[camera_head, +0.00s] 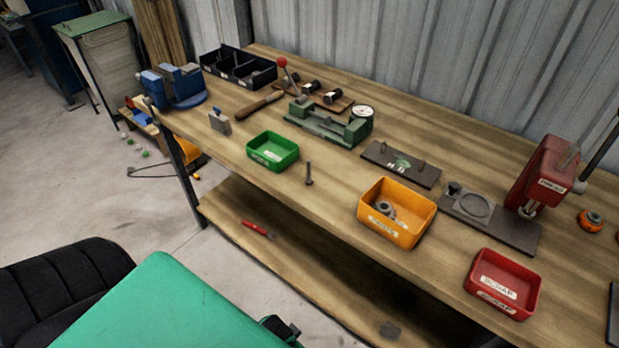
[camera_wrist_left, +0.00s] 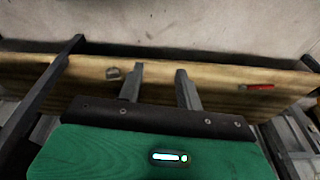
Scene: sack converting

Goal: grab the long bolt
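The long bolt (camera_head: 309,174) is a thin dark grey bolt on the wooden workbench (camera_head: 330,195), near its front edge. It looks upright and stands between a green tray (camera_head: 273,151) and an orange bin (camera_head: 397,212). In the left wrist view, my left gripper (camera_wrist_left: 160,72) has its two grey fingers apart with nothing between them, above a wooden board. The bolt does not show in that view. A green part of my arm fills the bottom left of the head view. My right gripper is not in view.
A green fixture (camera_head: 330,125), a dark plate with pegs (camera_head: 401,164), a red press (camera_head: 543,178) and a red scrap bin (camera_head: 502,284) stand on the bench. A blue vise (camera_head: 173,86) is at the far left. A red-handled tool (camera_head: 258,229) lies on the lower shelf.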

